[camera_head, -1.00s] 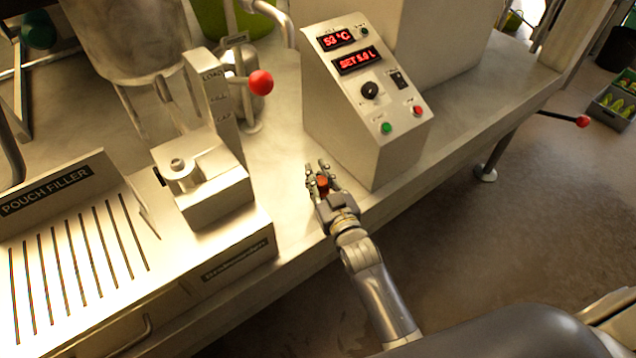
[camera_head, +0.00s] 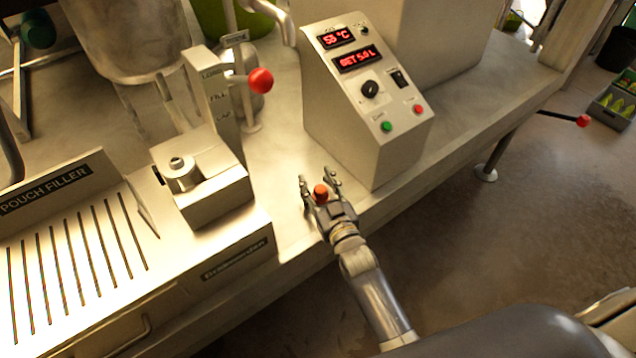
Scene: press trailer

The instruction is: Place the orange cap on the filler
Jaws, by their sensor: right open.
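The small orange cap (camera_head: 321,192) is between the spread fingers of my right gripper (camera_head: 319,184), near the front edge of the bench. The fingers stand apart on either side of the cap. Whether the cap rests on the bench cannot be told. The pouch filler (camera_head: 200,183) is a metal block to the left of the gripper, with a round spout on top and a slotted plate beside it. A lever with a red ball knob (camera_head: 260,80) rises behind the block. My left gripper is not in view.
A control box (camera_head: 368,110) with red displays and buttons stands just right of and behind my right gripper. The bench surface (camera_head: 278,150) between filler and box is clear. A metal tank (camera_head: 128,40) stands at the back left.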

